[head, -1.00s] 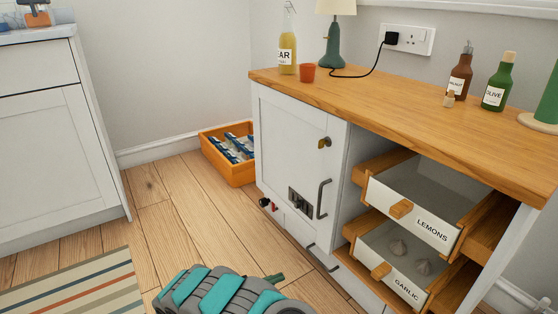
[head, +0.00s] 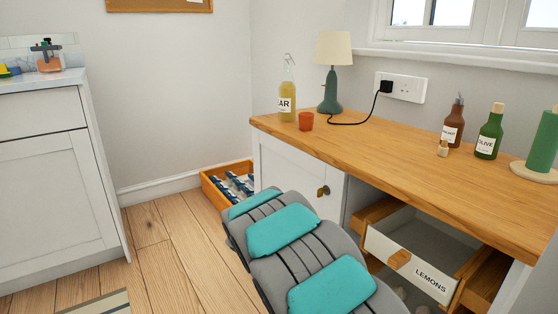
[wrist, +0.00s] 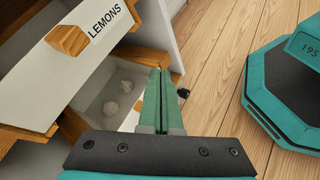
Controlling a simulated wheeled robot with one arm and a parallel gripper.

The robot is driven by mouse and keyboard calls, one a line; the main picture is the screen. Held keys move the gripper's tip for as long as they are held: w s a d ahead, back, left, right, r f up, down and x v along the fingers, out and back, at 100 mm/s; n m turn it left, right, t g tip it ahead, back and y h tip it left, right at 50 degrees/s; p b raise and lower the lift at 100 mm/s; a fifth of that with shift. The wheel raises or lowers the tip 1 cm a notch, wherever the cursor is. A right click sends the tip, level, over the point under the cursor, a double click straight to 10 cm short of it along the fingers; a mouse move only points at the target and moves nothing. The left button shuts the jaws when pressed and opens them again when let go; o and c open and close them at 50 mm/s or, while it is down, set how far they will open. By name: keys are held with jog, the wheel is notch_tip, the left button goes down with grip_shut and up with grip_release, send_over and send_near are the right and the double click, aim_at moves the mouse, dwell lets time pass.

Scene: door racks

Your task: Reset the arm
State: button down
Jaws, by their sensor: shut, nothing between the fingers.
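My gripper (wrist: 158,100) shows in the wrist view with its two green fingers shut together and nothing between them. It appears in front of the lower drawer (wrist: 88,112), which stands open with pale garlic bulbs (wrist: 118,96) inside. The open lemons drawer (wrist: 95,55) is at upper left in that view, apart from the fingers. In the head view my grey and teal arm (head: 285,235) rises across the lower middle, and the gripper itself is hidden there. The lemons drawer (head: 412,262) is also open at the lower right.
An orange crate (head: 212,188) stands on the floor by the wall. A white cabinet (head: 50,190) is at left. The floor (head: 165,250) between is clear.

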jog(key=s+d+r+m+g+y+p, duration=0.1)
jog(key=s+r+m+y, duration=0.25)
jog(key=s, duration=0.35)
jog(key=s+d+r+m+y+p, duration=0.1)
jog(key=s+r+m+y+p, duration=0.2)
jog(key=s, duration=0.5)
jog(key=s+a+r+m+t+y+p, duration=0.1)
jog(key=s+a+r+y, duration=0.1)
jog(key=s, duration=0.4)
jog(key=s+a+r+m+t+y, duration=0.1)
jog(key=s+a+r+m+y, duration=0.1)
jog(key=s+a+r+y, duration=0.1)
jog(key=shift+s+a+t+y+p, duration=0.35)
jog(key=shift+s+a+y, duration=0.2)
jog(key=shift+s+a, duration=0.95)
jog(key=shift+s+d, duration=0.1)
jog(key=shift+d, duration=0.05)
